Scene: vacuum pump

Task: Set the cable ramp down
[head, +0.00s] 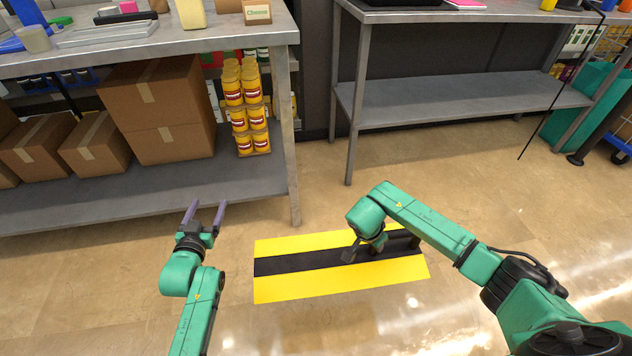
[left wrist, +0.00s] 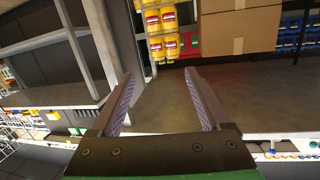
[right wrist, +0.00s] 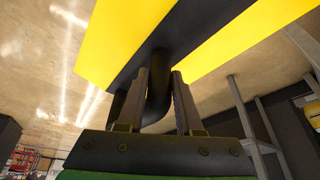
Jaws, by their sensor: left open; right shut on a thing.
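The cable ramp (head: 320,286) is a flat slab with two yellow bands and a black band between them. It lies level over the floor at the middle of the head view; I cannot tell whether it touches the floor. My right gripper (head: 362,253) is above its right half, shut on a dark handle that rises from the black band. In the right wrist view the fingers clasp this handle (right wrist: 158,95), with the ramp (right wrist: 125,40) beyond. My left gripper (head: 205,213) is open and empty, left of the ramp and near the shelf; its spread fingers show in the left wrist view (left wrist: 163,100).
A metal workbench (head: 285,110) with cardboard boxes (head: 160,105) and yellow containers on its lower shelf stands at the back left. A second metal table (head: 460,98) stands at the back right. A teal bin (head: 585,110) is at the far right. The floor around the ramp looks clear.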

